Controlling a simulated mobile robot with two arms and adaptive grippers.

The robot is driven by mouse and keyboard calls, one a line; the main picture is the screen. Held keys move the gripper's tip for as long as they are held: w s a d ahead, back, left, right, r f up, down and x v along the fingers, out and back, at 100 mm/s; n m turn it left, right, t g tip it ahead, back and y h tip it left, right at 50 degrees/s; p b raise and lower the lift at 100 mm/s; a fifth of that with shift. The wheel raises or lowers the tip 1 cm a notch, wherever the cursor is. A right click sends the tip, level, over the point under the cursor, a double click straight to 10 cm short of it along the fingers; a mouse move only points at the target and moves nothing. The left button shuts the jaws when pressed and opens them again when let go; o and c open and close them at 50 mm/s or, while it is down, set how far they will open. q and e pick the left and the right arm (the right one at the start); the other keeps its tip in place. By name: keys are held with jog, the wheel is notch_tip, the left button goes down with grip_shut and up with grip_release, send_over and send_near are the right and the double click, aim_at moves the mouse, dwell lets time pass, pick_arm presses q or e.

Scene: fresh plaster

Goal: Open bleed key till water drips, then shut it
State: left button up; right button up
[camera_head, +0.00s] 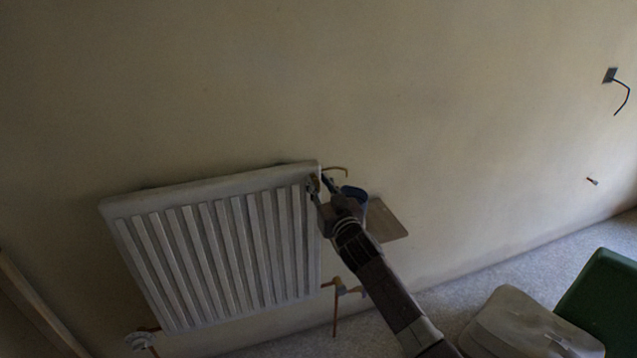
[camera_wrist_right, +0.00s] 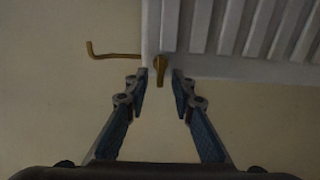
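The white ribbed radiator (camera_head: 218,252) hangs on the wall; its corner also shows in the right wrist view (camera_wrist_right: 205,67). The brass bleed key (camera_wrist_right: 160,68) sits at its top right corner in the head view, and a thin bent brass spout (camera_wrist_right: 112,55) sticks out beside it; the spout also shows in the head view (camera_head: 338,169). My right gripper (camera_wrist_right: 160,80) is open, its two fingertips on either side of the key's lower end with gaps showing. No drip can be made out. My left gripper is not in view.
A blue cup (camera_head: 354,192) stands behind my right gripper by a small brown board or shelf (camera_head: 390,222). Copper pipes and valves (camera_head: 338,288) sit below the radiator. A covered pale object (camera_head: 525,325) and a green one (camera_head: 605,305) stand at lower right.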

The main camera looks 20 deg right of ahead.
jog(key=shift+w, duration=0.25)
grip_shut()
jog(key=shift+n, duration=0.4)
jog(key=n, duration=0.5)
jog(key=shift+a+f+n, duration=0.15)
jog(key=shift+a+n, duration=0.15)
jog(key=shift+a, duration=0.05)
jog(key=n, duration=0.5)
jog(key=shift+a+f, duration=0.2)
jog(key=shift+f, duration=0.05)
jog(key=shift+n, duration=0.3)
grip_release()
